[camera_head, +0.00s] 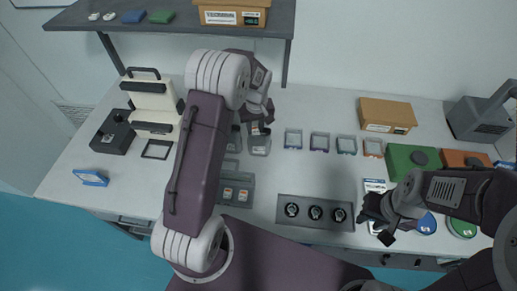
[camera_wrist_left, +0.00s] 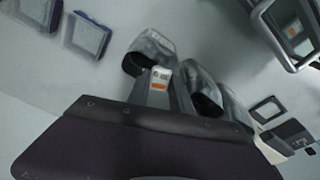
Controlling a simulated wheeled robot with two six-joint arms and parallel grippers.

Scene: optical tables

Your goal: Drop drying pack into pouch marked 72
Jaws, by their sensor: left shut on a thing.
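My left gripper (camera_head: 262,122) is shut on a small drying pack with a white and orange label, which shows in the left wrist view (camera_wrist_left: 159,80). The pack is upright among translucent grey pouches, over or beside the nearest ones; I cannot tell if it is inside one. The pouches stand in a row in the wrist view, one behind the pack (camera_wrist_left: 151,47) and another to its right (camera_wrist_left: 200,86). In the head view one pouch (camera_head: 259,147) stands below the gripper. No number 72 is legible. My right gripper (camera_head: 379,222) is at the right; its finger gap is unclear.
A grey tray (camera_head: 249,206) holds more labelled packs. A dark panel with three round items (camera_head: 315,225) lies in front. Several small square frames (camera_head: 319,141) line the table's middle. A cardboard box (camera_head: 387,115) stands behind. A shelf (camera_head: 180,28) overhangs the back left.

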